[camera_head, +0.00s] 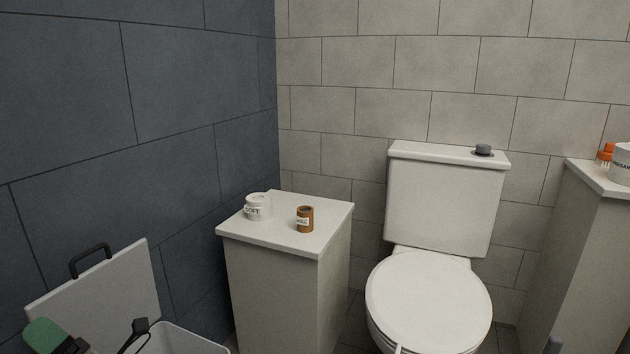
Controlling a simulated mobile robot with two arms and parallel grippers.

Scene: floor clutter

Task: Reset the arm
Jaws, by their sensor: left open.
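My left gripper (134,335) is at the bottom left edge, in front of the open white bin. Its green and black arm part comes in from the left corner. Its dark fingers are apart, and nothing shows between them. The lower part of the gripper is cut off by the frame.
A white bin (185,342) has its lid (105,285) raised, with a black handle. Another cabinet (590,260) bears an orange item (606,153) and white container (622,165).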

